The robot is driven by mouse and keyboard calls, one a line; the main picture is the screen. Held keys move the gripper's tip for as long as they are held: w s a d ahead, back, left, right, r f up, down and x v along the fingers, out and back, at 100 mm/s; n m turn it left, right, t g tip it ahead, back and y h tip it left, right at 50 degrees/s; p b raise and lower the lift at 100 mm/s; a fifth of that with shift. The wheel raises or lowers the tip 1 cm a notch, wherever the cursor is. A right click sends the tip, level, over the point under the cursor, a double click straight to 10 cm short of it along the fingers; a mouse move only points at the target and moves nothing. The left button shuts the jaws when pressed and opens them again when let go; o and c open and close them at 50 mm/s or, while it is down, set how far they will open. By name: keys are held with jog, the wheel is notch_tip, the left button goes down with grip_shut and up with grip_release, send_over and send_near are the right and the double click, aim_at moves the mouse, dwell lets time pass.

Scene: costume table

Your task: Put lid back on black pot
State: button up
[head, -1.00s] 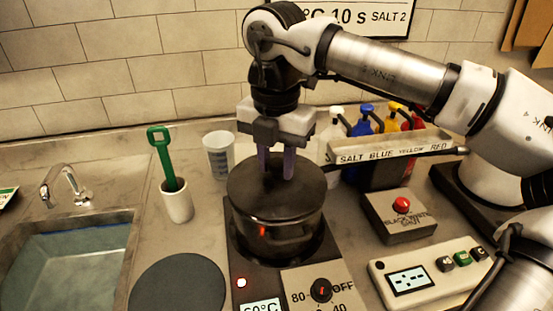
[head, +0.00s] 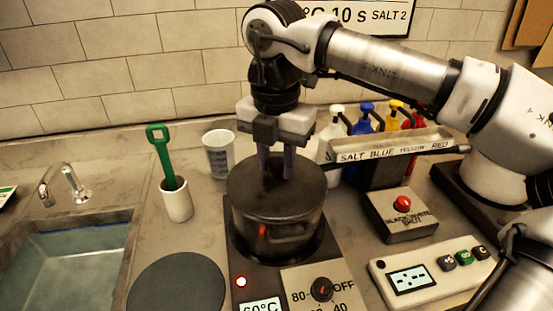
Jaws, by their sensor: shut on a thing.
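The dark round lid (head: 250,190) lies over the pot's mouth and looks level. I cannot tell whether it is fully seated. My gripper (head: 275,172) points straight down over the lid's centre. Its two purple fingers are shut on the lid's knob, which is mostly hidden between them.
The hot plate's dial (head: 321,290) is in front of the pot. A dark round mat (head: 178,284) lies bare at left.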

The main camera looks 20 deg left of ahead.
jog(key=o, duration=1.7)
jog(key=shift+r, duration=0.1)
jog(key=shift+r+p, duration=2.45)
jog(key=shift+r, duration=1.05)
grip_shut()
